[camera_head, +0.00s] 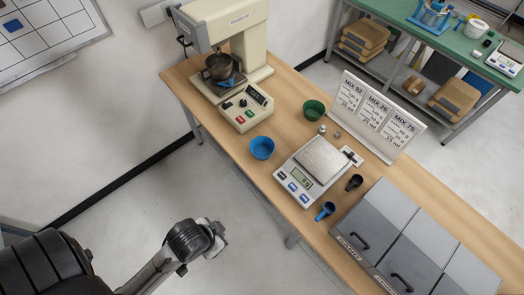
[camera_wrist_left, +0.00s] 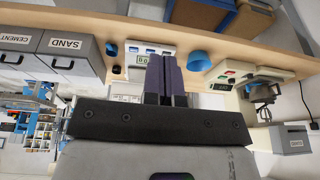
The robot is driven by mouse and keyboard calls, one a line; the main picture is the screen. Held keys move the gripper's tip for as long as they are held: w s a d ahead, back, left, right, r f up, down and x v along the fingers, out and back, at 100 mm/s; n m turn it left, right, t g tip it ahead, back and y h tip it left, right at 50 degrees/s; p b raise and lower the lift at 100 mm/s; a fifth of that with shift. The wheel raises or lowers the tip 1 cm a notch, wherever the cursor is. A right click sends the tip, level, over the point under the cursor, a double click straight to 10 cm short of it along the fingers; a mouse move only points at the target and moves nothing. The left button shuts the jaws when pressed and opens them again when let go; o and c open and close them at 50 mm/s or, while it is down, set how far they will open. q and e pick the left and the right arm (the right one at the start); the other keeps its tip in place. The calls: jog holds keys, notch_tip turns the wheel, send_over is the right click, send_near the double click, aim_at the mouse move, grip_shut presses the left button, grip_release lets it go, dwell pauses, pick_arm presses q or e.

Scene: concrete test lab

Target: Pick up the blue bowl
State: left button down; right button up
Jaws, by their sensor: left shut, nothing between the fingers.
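The blue bowl (camera_head: 262,147) stands upright on the wooden table near its front edge, left of the scale, in the head view. It also shows in the left wrist view (camera_wrist_left: 198,61), right of my fingers. My left gripper (camera_head: 217,236) is off the table's front side in the head view, well apart from the bowl. In the left wrist view its two dark fingers (camera_wrist_left: 165,76) are together and hold nothing. My right gripper is in neither view.
A mixer (camera_head: 243,85) with a metal bowl stands behind the blue bowl. A green bowl (camera_head: 314,109), a scale (camera_head: 300,182), a blue scoop (camera_head: 325,211), a dark scoop (camera_head: 354,182), a sign (camera_head: 375,115) and grey bins (camera_head: 400,240) share the table.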

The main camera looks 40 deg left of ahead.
pick_arm(q)
jog(key=c, duration=1.8)
grip_release()
jog(key=shift+o, duration=1.4)
